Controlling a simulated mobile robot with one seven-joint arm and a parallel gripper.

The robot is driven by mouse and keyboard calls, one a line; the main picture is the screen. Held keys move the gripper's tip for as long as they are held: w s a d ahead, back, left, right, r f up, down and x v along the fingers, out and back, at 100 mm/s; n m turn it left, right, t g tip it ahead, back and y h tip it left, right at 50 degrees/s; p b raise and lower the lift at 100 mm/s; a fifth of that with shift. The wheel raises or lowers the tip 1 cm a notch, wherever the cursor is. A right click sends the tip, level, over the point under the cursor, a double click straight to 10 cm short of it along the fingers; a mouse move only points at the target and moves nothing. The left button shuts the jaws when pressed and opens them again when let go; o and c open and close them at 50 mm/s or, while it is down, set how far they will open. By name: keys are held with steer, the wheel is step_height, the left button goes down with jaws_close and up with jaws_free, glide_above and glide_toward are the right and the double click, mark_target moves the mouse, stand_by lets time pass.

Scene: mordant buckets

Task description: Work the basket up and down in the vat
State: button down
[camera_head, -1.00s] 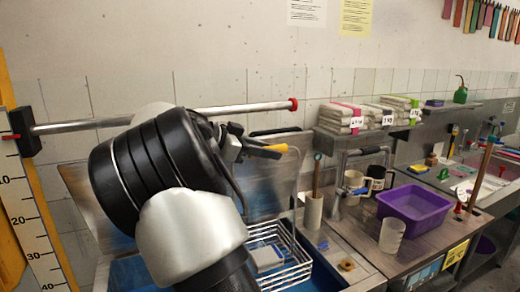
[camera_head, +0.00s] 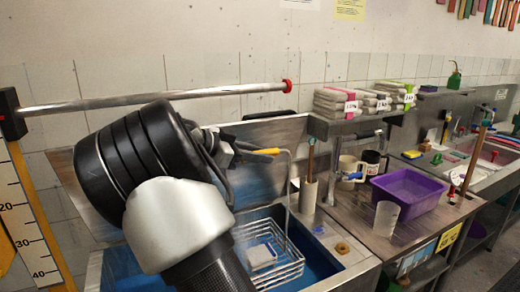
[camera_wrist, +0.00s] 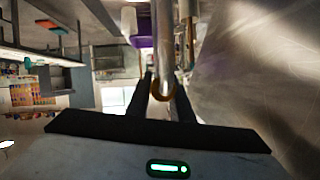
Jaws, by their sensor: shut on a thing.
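The wire basket (camera_head: 285,268) hangs inside the blue-lined vat (camera_head: 316,270), with a pale block (camera_head: 262,256) in it. A bent metal rod rises from the basket to a yellow grip (camera_head: 266,151). My gripper (camera_head: 236,146) is shut on this grip, above the vat; my arm hides part of the gripper and the vat's left side. In the wrist view the dark fingers (camera_wrist: 162,85) close around the handle, whose orange-yellow end (camera_wrist: 162,93) shows between them. How deep the basket sits in the blue liquid is hard to tell.
A slanted metal sheet (camera_head: 262,178) stands behind the vat, below a wall rail (camera_head: 160,97). A scale board (camera_head: 32,228) is at left. A tube with a stick (camera_head: 308,192), mugs (camera_head: 351,172), a clear beaker (camera_head: 386,217) and a purple tub (camera_head: 408,188) stand to the right.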

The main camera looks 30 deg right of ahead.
steer(key=shift+f, duration=0.8)
steer(key=shift+f+b, duration=12.15)
steer(key=shift+f, duration=0.7)
steer(key=shift+r, duration=0.1)
